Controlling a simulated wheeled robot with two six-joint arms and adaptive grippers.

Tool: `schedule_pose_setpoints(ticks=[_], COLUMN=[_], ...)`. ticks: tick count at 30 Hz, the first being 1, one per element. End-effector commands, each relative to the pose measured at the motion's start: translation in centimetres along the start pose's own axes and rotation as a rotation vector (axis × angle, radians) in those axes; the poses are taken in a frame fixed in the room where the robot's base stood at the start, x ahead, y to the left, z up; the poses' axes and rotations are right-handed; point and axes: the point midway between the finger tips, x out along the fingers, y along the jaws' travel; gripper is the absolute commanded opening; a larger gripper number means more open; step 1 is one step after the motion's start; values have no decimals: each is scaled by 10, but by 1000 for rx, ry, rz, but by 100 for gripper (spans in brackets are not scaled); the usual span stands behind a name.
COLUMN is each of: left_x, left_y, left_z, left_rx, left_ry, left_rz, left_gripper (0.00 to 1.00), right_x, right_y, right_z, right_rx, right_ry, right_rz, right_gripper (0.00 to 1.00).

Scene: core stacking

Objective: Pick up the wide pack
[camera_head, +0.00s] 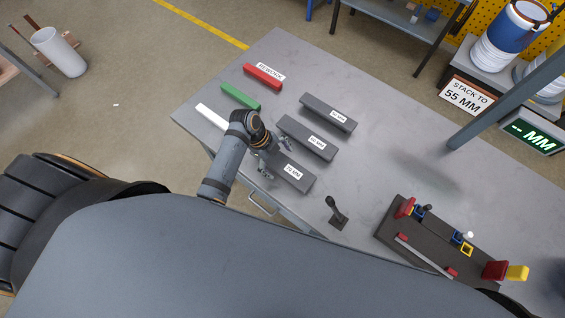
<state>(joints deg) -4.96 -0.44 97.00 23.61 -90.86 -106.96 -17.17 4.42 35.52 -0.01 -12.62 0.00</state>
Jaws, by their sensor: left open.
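Three long dark grey blocks with white labels lie side by side on the grey table (400,130): a far one (325,108), a middle one (300,133) and a near one (301,183). The near label seems to end in "MM"; the label numbers are too small to read surely. I cannot tell which block is the wide pack. My left gripper (275,160) is open, at the left end of the near block and partly hiding it. Whether it touches the block cannot be told. My right gripper is out of view.
Red (261,77), green (240,97) and white (212,117) bars lie at the left. A dark fixture (420,245) with coloured parts and a small black stand (337,214) are at the near right. A grey post (500,105) rises at the right.

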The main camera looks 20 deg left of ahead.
Motion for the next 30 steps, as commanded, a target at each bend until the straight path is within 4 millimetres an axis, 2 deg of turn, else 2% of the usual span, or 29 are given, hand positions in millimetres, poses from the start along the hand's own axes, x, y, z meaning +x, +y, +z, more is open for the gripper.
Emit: schedule_pose_setpoints(ticks=[6,26,30], left_x=[1,2,1], left_y=[0,1,0], left_z=[0,0,0], left_rx=[0,-1,0], left_ry=[0,1,2], left_rz=[-1,1,-1], left_gripper=[95,5,4], right_x=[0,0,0], right_y=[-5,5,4], right_z=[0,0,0], right_rx=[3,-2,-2], right_ry=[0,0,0], right_rz=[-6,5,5], right_gripper=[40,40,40])
